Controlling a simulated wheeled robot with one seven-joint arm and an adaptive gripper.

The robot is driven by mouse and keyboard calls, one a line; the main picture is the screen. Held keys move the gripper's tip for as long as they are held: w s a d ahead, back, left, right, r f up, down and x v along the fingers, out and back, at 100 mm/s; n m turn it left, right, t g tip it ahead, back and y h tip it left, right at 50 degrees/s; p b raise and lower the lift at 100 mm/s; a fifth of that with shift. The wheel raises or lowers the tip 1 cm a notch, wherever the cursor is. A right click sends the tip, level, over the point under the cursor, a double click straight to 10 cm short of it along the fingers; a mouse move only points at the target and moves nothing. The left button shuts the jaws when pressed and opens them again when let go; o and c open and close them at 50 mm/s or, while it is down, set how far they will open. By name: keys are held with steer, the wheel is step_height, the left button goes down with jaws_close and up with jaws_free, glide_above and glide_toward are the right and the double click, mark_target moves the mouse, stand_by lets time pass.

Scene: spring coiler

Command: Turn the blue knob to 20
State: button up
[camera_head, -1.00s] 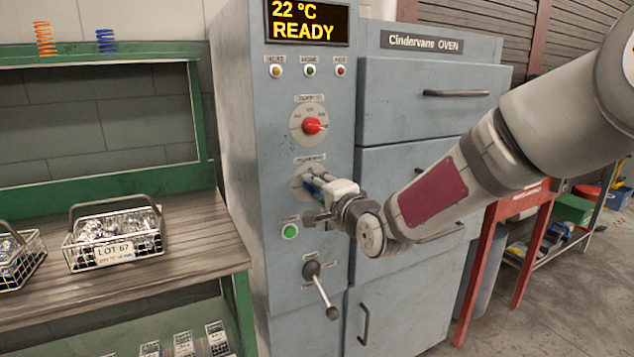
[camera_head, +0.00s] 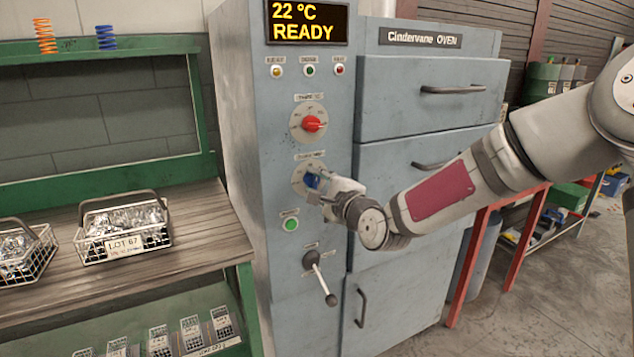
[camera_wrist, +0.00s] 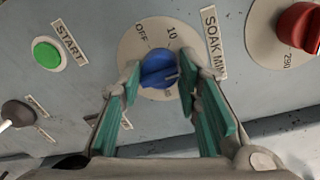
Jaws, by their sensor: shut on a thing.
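The blue knob (camera_wrist: 158,68) sits on a pale round dial (camera_wrist: 128,50) on the oven's control panel. In the wrist view the dial shows OFF and 10, with a label reading SOAK MIN beside it. Other numbers are hidden or unclear, and I cannot tell the exact setting. My gripper (camera_wrist: 159,82) has its teal fingers on either side of the knob and is shut on it. In the head view the knob (camera_head: 312,181) shows just left of my gripper (camera_head: 322,187), which partly covers the dial (camera_head: 300,174).
A red knob (camera_head: 312,124) is above the blue one. A green START button (camera_head: 291,224) and a lever (camera_head: 321,277) are below. The display (camera_head: 307,22) reads 22 °C READY. Drawer handles (camera_head: 453,89) stick out at right. A wire basket (camera_head: 122,230) stands on the left bench.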

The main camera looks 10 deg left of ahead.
steer(key=shift+w+r, duration=0.1)
steer(key=shift+r, duration=0.05)
steer(key=o, duration=1.1)
steer(key=v, duration=1.2)
steer(key=shift+f, duration=0.25)
